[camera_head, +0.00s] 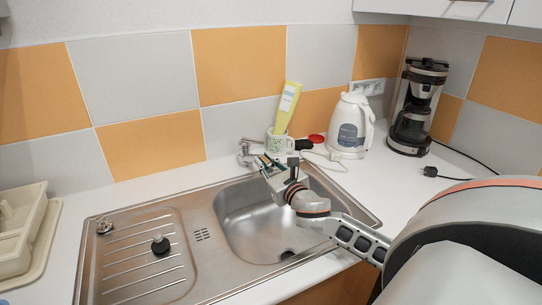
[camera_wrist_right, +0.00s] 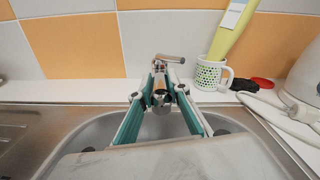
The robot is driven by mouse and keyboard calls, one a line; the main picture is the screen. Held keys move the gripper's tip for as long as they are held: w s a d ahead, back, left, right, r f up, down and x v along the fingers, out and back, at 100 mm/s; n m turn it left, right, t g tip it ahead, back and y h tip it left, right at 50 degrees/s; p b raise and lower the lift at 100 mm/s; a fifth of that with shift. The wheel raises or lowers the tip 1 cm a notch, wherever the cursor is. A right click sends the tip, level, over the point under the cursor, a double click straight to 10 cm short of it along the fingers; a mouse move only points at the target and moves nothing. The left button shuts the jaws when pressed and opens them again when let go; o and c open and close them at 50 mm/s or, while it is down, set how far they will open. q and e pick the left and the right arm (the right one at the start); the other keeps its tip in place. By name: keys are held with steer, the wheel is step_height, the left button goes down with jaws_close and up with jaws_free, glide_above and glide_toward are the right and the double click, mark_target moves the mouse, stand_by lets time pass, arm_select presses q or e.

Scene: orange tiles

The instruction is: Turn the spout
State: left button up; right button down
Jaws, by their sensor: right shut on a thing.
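The metal faucet (camera_head: 245,150) stands at the back edge of the steel sink, with its lever on top. In the right wrist view its lever (camera_wrist_right: 170,58) points right and its spout (camera_wrist_right: 161,98) comes toward the camera over the basin. My right gripper (camera_head: 268,164) reaches over the basin to the faucet. In the right wrist view its teal-padded fingers (camera_wrist_right: 160,92) are on either side of the spout, shut on it. The fingers hide much of the spout in the head view. My left gripper is not in view.
The sink basin (camera_head: 240,222) is below my right gripper. A dotted cup (camera_head: 279,143) with a yellow tube (camera_head: 287,105) stands close right of the faucet. A white kettle (camera_head: 350,125) and a coffee maker (camera_head: 416,105) stand farther right. A dish rack (camera_head: 22,235) is at left.

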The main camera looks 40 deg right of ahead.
steer(key=c, duration=1.9)
jaws_free()
steer(key=shift+a+f, duration=0.1)
steer(key=shift+a, duration=0.15)
steer(key=v, duration=1.2)
